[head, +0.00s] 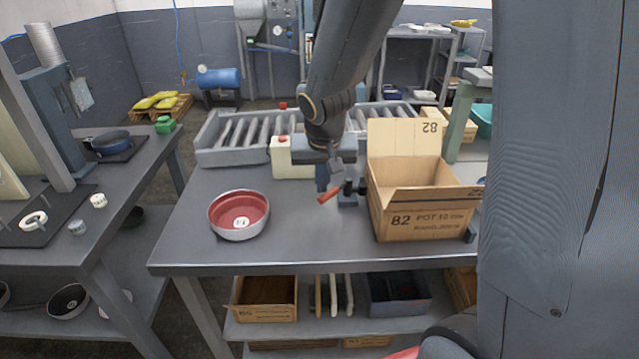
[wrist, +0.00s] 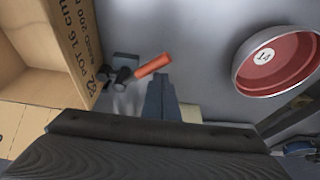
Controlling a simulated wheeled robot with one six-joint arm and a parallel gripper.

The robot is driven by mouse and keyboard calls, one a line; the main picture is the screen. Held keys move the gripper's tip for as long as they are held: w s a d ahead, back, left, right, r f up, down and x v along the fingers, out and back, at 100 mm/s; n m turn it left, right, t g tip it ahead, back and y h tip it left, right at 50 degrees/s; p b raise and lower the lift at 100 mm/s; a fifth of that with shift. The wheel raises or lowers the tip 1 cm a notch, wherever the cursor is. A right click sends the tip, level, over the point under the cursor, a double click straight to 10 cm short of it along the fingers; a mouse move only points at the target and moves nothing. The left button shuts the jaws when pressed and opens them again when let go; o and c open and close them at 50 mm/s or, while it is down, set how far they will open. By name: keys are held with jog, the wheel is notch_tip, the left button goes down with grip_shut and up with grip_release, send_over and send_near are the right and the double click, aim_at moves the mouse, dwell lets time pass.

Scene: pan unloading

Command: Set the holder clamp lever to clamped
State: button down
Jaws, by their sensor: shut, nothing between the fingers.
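The holder clamp (head: 348,192) is a small dark fixture on the table at the left side of the carton. Its lever has a red-orange handle (head: 328,196) that points left and toward the front of the table. In the wrist view the handle (wrist: 153,65) slants up to the right from the dark clamp (wrist: 124,73). My gripper (head: 336,167) is shut and empty, close to the lever.
An open cardboard carton (head: 425,222) stands right beside the clamp. A red pan (head: 239,214) sits on the left of the table. A cream box (head: 293,158) with a red button is behind, before a roller conveyor (head: 240,135). The table front between pan and carton is clear.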

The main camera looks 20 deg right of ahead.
jog(key=shift+s+d, duration=0.15)
jog(key=shift+s, duration=0.1)
jog(key=shift+s+f, duration=0.15)
jog(key=shift+s, duration=0.1)
dwell(0.3)
jog(key=w+a+r, duration=0.2)
jog(key=w, duration=0.2)
jog(key=d+b+v, duration=0.2)
jog(key=v, duration=0.7)
jog(key=shift+w+r, duration=0.1)
